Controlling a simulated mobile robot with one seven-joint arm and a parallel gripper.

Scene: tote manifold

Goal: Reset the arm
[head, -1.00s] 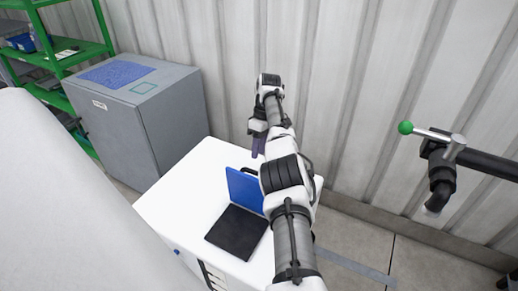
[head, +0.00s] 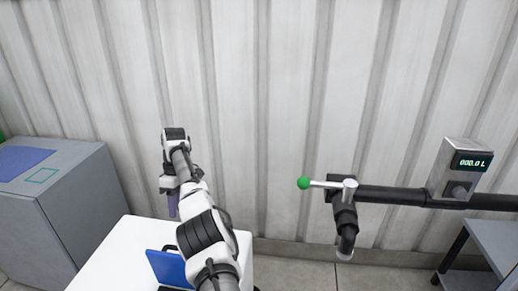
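My arm reaches up and away over the white table in the head view. My gripper (head: 172,204) hangs at its far end, pointing down, with purple fingers seen edge-on. The gap between the fingers does not show, so I cannot tell whether it is open or shut. It is above the far part of the white table (head: 108,254), left of the pipe and valve.
A blue panel (head: 166,267) stands on the table beside my arm. A grey cabinet (head: 50,215) is at left. At right, a black pipe (head: 395,196) carries a green-knobbed valve lever (head: 304,183) and a meter (head: 465,167) reading 000.0 L. A ribbed wall (head: 270,80) stands behind.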

